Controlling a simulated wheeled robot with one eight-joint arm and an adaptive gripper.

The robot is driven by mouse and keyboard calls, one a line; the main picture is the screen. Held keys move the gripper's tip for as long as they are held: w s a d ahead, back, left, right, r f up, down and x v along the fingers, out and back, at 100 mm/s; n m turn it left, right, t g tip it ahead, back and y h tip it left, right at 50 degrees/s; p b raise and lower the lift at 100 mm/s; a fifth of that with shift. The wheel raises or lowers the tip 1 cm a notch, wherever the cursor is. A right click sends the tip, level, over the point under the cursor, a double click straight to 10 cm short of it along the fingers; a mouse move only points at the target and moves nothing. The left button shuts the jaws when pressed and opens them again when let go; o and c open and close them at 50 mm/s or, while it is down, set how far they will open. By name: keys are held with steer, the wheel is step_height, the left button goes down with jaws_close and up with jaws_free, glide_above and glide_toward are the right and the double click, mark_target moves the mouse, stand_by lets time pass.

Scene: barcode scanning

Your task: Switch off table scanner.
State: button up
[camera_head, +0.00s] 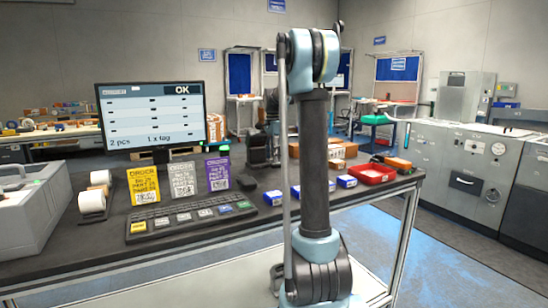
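A dark upright device (258,150) stands on the black table (235,240), just left of my arm and partly hidden by it. It may be the table scanner, but I cannot tell for sure, and no switch or light can be made out on it. My arm rises in front of the table, right of the picture's middle, and bends at the top. My gripper cannot be made out in this view.
A monitor (152,117) reads OK. Yellow, white and purple order cards stand behind a keyboard (190,218). A printer (30,210) and label rolls (93,200) are at left. Grey cabinets (463,180) stand far right.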

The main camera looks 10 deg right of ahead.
stand_by(0.3)
step_height(320, 180, up, 12)
steer(key=shift+w, duration=0.35)
steer(key=shift+f, duration=0.1)
stand_by(0.3)
